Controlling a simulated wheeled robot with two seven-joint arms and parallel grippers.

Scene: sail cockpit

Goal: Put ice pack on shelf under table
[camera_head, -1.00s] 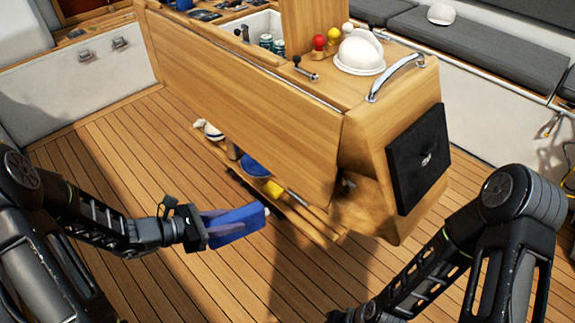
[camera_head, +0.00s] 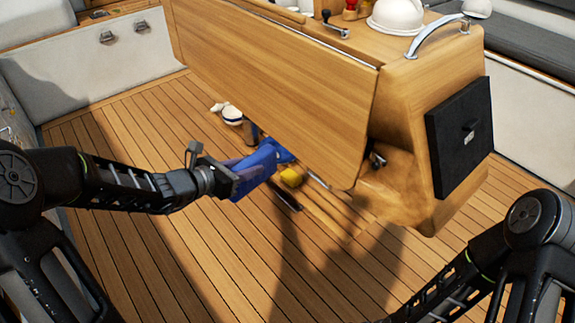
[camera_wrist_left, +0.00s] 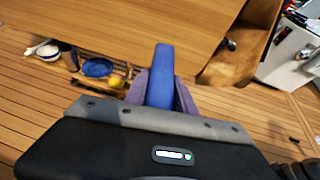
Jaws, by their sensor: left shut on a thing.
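A blue ice pack (camera_head: 256,170) is held in my left gripper (camera_head: 236,172), in front of the low shelf (camera_head: 326,206) under the wooden table (camera_head: 290,85). The left wrist view also shows the ice pack (camera_wrist_left: 160,78), between the two fingers and pointing toward the table's side panel. The left gripper is shut on it. In the head view the pack overlaps the shelf's contents; I cannot tell whether it touches anything there. My right arm comes in at the lower right, and its gripper is out of the picture.
On the shelf are a yellow object (camera_head: 291,178), a white rounded object (camera_head: 232,115) and a blue round item (camera_wrist_left: 97,68), with a dark cylinder (camera_wrist_left: 69,60) nearby. The table panel hangs over the shelf. The wooden floor (camera_head: 150,260) is clear.

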